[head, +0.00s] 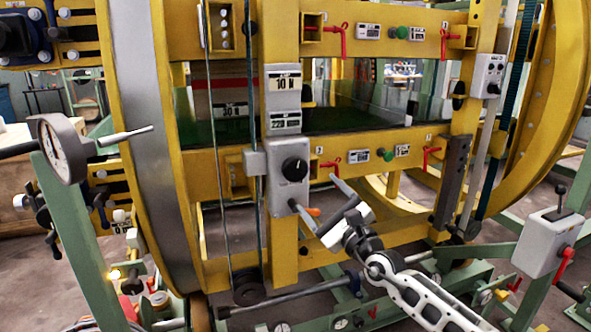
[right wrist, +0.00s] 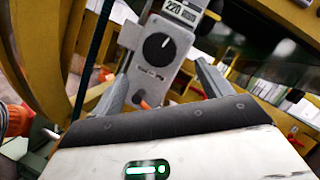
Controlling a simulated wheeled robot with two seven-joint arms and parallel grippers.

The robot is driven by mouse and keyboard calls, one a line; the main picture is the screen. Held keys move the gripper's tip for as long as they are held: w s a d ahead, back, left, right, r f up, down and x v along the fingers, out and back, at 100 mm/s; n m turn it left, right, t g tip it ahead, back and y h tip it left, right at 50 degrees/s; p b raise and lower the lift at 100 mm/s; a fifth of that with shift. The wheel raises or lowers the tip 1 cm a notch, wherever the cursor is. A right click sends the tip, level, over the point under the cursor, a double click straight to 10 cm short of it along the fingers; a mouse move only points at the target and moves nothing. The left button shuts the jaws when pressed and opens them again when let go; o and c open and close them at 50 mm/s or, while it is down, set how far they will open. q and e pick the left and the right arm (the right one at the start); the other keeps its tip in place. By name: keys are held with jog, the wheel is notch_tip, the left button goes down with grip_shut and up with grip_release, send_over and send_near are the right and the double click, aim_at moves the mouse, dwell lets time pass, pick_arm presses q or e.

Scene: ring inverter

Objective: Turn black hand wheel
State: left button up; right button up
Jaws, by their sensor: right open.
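A round black knob with a white mark (head: 294,168) sits on the front of a grey box fixed to the yellow upright. It also shows in the right wrist view (right wrist: 158,47). It is the black turning part nearest my gripper; I cannot tell if it is the task's hand wheel. My right gripper (head: 313,192) is open and empty. Its two fingers point at the grey box (right wrist: 150,80), one to each side of the knob in the wrist view. I cannot tell if they touch anything. My left gripper is not in view.
A second dark wheel (head: 248,288) sits low on the frame. A dial gauge (head: 62,148) stands at the left and a grey lever box (head: 547,242) at the right. Red levers (head: 331,167) stick out from the yellow beam.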

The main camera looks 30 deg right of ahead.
aim_at(297, 172)
jog(key=x, duration=1)
jog(key=shift+w, duration=0.15)
jog(key=c, duration=1)
